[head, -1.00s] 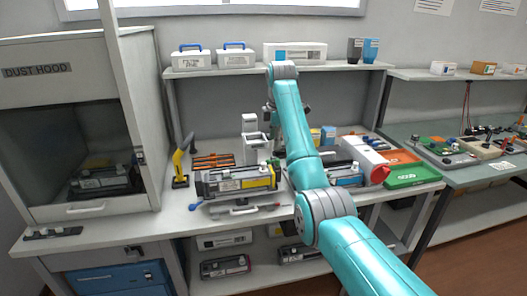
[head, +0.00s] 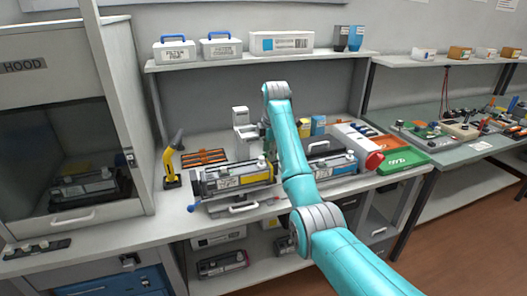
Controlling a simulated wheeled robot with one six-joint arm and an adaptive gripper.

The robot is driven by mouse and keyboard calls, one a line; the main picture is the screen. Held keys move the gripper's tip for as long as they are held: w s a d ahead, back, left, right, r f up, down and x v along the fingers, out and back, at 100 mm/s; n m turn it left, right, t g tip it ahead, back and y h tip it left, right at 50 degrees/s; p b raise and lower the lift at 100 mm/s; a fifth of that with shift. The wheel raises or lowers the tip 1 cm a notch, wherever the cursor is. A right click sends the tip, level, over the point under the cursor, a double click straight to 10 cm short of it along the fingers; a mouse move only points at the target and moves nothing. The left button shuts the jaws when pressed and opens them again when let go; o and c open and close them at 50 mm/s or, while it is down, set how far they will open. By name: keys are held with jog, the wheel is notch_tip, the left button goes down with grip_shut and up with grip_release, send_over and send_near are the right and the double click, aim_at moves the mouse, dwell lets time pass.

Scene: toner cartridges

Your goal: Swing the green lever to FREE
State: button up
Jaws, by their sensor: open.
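I cannot make out a green lever for certain. A cartridge with a yellow panel (head: 254,172) lies in a grey cradle at the bench's front. A rod with a blue ball end (head: 191,208) sticks out at the cradle's left, and a pale handle (head: 243,208) is along its front. My gripper (head: 264,131) is mostly hidden behind my teal arm; only a dark edge shows, above and behind the cradle's right end. It is open, and I see nothing held. The cradle's right end is partly covered by my arm.
A second cartridge (head: 332,165) with a blue panel lies right of my arm. Near it are a white box with a red end (head: 355,143) and a green tray (head: 402,160). A yellow tool (head: 170,168) stands left, beside the dust hood (head: 60,120). An orange rack (head: 204,157) lies behind.

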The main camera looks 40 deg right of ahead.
jog(key=shift+f, duration=0.1)
grip_shut()
jog(key=shift+w+m, duration=0.1)
jog(key=shift+m, duration=0.2)
jog(key=m, duration=0.3)
jog(key=shift+w+d+m+h, duration=0.1)
jog(key=shift+w+m+h, duration=0.2)
jog(key=shift+w+h, duration=0.1)
jog(key=m, duration=0.2)
jog(key=m+g, duration=0.1)
jog(key=m, duration=0.2)
jog(key=w+d+m, duration=0.1)
jog(key=m, duration=0.2)
jog(key=shift+d+g+h, duration=0.1)
jog(key=shift+g+h, duration=0.3)
jog(key=shift+d+m+g, duration=0.15)
jog(key=shift+m, duration=0.75)
jog(key=shift+d+m+g, duration=0.15)
jog(key=shift+m, duration=0.75)
